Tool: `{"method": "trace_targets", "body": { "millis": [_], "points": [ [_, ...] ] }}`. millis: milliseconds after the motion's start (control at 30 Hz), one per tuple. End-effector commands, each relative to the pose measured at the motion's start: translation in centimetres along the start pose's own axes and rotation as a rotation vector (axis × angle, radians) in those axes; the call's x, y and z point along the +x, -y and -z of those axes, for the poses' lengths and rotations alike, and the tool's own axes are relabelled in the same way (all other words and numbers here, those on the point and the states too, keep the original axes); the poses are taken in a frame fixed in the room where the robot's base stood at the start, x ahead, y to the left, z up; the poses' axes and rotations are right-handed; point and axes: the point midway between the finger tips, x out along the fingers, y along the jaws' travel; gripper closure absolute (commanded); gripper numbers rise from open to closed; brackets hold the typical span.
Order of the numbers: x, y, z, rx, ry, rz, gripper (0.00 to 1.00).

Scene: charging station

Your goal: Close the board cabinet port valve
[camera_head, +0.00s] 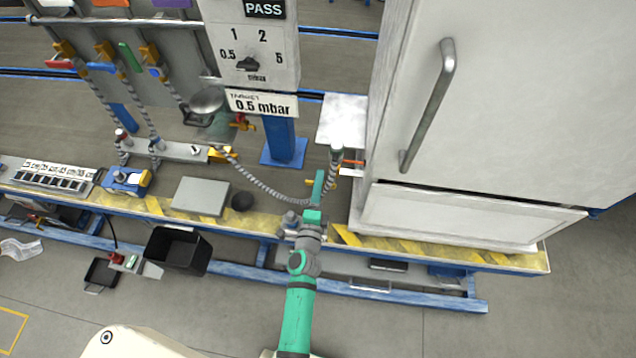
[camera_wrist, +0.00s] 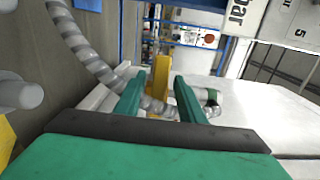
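The white board cabinet (camera_head: 470,130) stands at the right of the bench. Small yellow parts (camera_head: 338,171) show low at its left side, by the end of a ribbed hose; they look like the port valve, partly hidden by my gripper. My green gripper (camera_head: 319,185) is close to them. In the wrist view a yellow lever (camera_wrist: 160,74) stands upright between the two green fingers of my gripper (camera_wrist: 158,95). The fingers are apart, with visible gaps to the lever on both sides. The lever's lower end and any contact are hard to make out.
The ribbed hose (camera_head: 265,188) runs from the bench to the cabinet side and crosses behind my fingers in the wrist view. A gauge panel (camera_head: 262,50) on a blue post (camera_head: 283,140) stands to the left. A grey box (camera_head: 201,195) and dark ball (camera_head: 242,201) sit on the bench.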

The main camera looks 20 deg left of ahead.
Motion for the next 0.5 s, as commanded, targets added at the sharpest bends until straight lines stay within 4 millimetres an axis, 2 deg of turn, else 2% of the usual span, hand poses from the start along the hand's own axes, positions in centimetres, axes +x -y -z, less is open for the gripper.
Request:
{"method": "trace_targets", "body": {
  "millis": [267, 500],
  "points": [
    [-2.2, -0.1, -0.2, 0.0, 0.002, -0.001, 0.64],
    [-6.5, -0.1, -0.2, 0.0, 0.004, -0.003, 0.64]
  ]
}}
